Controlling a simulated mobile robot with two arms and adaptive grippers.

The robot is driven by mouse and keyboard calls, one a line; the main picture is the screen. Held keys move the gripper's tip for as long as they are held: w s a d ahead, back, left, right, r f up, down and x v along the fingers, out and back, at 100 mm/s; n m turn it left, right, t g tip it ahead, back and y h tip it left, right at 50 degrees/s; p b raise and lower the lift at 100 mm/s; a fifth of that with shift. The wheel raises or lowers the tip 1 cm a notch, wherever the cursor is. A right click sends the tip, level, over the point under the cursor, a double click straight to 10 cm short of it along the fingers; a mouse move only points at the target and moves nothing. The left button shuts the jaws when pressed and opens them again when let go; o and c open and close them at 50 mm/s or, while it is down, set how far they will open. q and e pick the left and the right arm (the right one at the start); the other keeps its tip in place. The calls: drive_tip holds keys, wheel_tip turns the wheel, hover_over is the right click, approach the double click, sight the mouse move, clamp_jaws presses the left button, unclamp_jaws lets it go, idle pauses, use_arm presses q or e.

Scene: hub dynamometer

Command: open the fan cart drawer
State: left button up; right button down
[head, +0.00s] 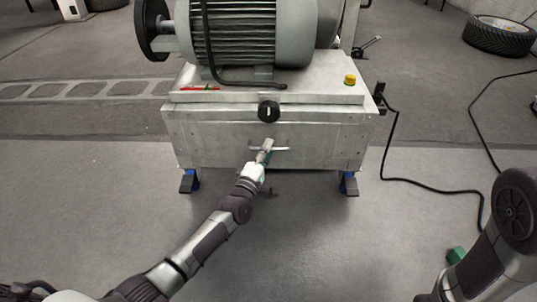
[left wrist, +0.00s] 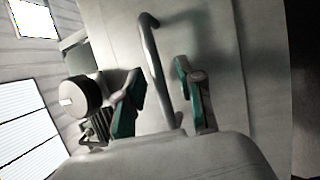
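The fan cart (head: 190,100) is a grey metal box carrying a large motor. Its drawer front (head: 215,145) looks flush with the cart body. The drawer handle (head: 283,148) is a thin metal bar low on the front; in the left wrist view the handle (left wrist: 152,60) is a curved bar standing off the pale panel. My left gripper (head: 265,151) is at the handle. In the left wrist view my left gripper (left wrist: 158,88) is open, with one green-padded finger on each side of the bar and gaps beside it.
A black knob (head: 268,110) sits above the handle, and a yellow button (head: 350,79) is on the cart top. The cart stands on blue-and-grey feet (head: 348,184). A black cable (head: 420,184) runs over the floor at right. The floor in front is mostly clear.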

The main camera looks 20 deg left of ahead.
use_arm(q)
drive_tip(key=shift+w+r, duration=0.1)
drive_tip(key=shift+w, duration=0.35)
drive_tip(key=shift+c, duration=0.2)
clamp_jaws()
